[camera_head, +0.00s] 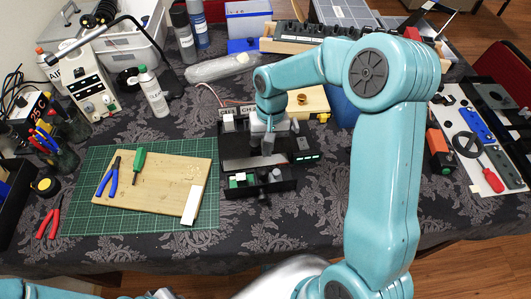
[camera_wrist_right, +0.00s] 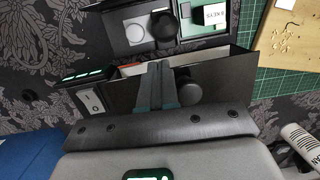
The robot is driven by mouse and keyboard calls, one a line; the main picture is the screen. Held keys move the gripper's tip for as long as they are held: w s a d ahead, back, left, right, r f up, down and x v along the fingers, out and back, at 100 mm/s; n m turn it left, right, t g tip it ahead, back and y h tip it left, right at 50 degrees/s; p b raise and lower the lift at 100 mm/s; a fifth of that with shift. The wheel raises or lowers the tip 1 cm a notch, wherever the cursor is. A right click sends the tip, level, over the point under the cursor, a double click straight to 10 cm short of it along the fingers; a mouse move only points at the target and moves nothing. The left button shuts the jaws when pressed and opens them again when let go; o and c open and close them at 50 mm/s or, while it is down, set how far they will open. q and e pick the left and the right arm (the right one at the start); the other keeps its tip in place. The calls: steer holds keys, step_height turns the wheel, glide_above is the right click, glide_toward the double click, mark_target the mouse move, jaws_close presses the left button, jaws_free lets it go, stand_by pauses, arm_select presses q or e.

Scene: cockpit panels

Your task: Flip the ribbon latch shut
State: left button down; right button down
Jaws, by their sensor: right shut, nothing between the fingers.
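A black device box (camera_head: 285,185) sits on the dark patterned cloth, with a grey strip across its middle and green lights on its right side. My right gripper (camera_head: 267,150) is over the far part of this box, pointing down, with its fingers together and nothing between them. In the right wrist view my right gripper (camera_wrist_right: 159,66) reaches over the dark box (camera_wrist_right: 118,92), beside a dark round knob (camera_wrist_right: 188,92). I cannot make out the ribbon latch clearly; the fingers may cover it. Whether the fingertips touch the box is unclear. My left gripper is out of view.
Left of the box, a wooden board (camera_head: 165,170) with pliers and a green-handled tool lies on a green cutting mat (camera_head: 120,224). A white bottle (camera_head: 154,92) stands behind. A panel (camera_head: 470,140) with a red screwdriver lies at the right. The cloth in front is clear.

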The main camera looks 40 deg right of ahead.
steer(key=shift+s+a+f, duration=0.25)
steer(key=shift+s+a, duration=0.35)
steer(key=shift+s, duration=0.05)
steer(key=shift+f, duration=0.2)
steer(key=shift+r, duration=0.1)
